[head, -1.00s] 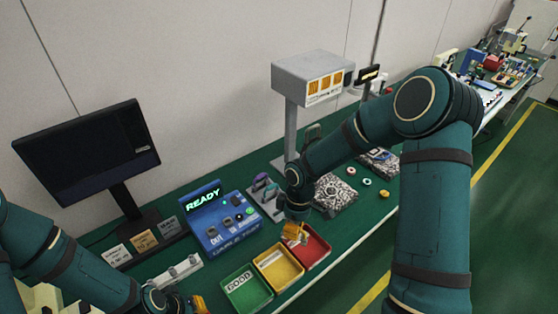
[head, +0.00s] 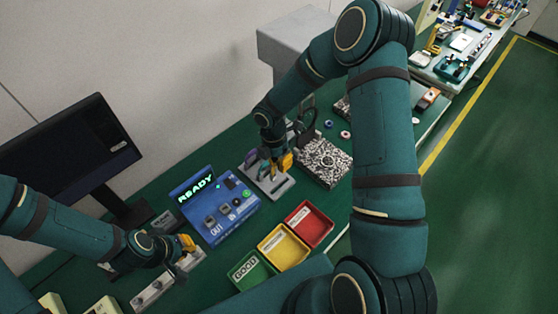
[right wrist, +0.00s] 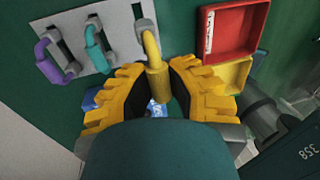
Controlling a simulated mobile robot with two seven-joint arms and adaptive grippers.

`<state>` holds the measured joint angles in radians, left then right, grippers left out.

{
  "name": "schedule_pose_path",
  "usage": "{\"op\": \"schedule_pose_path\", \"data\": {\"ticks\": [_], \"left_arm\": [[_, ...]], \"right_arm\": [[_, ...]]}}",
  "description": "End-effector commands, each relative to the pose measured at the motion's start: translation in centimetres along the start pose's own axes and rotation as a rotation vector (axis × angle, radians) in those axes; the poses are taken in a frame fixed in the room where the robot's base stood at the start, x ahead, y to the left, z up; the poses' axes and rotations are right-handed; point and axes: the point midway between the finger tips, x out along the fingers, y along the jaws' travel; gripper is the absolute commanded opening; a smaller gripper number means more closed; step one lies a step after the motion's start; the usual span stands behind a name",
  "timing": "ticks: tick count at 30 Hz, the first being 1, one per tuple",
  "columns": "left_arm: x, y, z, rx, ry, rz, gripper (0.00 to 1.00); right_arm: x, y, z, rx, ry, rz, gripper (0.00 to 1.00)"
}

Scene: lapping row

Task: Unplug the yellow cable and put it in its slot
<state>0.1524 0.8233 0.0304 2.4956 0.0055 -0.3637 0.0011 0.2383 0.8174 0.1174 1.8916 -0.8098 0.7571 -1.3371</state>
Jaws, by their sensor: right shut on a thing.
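My right gripper (right wrist: 157,85) is shut on the yellow cable (right wrist: 153,60), a short thick piece with a bent end. In the right wrist view its far end reaches the third slot of the grey rack (right wrist: 113,13); I cannot tell whether it is seated. A purple cable (right wrist: 47,68) and a teal cable (right wrist: 97,50) sit in the slots to its left. In the head view my right gripper (head: 280,163) is over the rack (head: 272,189) and hides the yellow cable. My left gripper (head: 188,244) hovers by a grey fixture (head: 150,296); its jaw opening is unclear.
The blue tester (head: 212,210) reads READY and stands left of the rack. Green (head: 240,284), yellow (head: 262,239) and red (head: 322,238) bins line the front edge. A speckled block (head: 325,160) stands right of the rack. A monitor (head: 65,155) is at the left.

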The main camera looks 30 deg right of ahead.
Motion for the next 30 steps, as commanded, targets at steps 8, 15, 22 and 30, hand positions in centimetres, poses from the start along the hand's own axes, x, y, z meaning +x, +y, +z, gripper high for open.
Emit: {"op": "schedule_pose_path", "data": {"ticks": [8, 15, 22, 30], "left_arm": [[0.7, -0.2, 0.0, 0.0, 0.001, -0.001, 0.0], [2.3, -0.8, 0.2, 0.0, 0.001, -0.004, 0.0], [3.9, -1.3, 0.4, -0.001, 0.001, -0.008, 0.0], [4.6, -1.5, 0.5, 0.0, 0.001, -0.009, 0.0]], "right_arm": [[1.0, 0.1, 0.1, 0.001, 0.0, -0.016, 0.0], [3.0, 0.6, 0.1, 0.001, 0.0, -0.016, 0.0], [5.0, 1.0, 0.1, 0.001, 0.0, -0.015, 0.0], [5.9, 1.2, 0.1, 0.001, 0.0, -0.014, 0.0]]}}
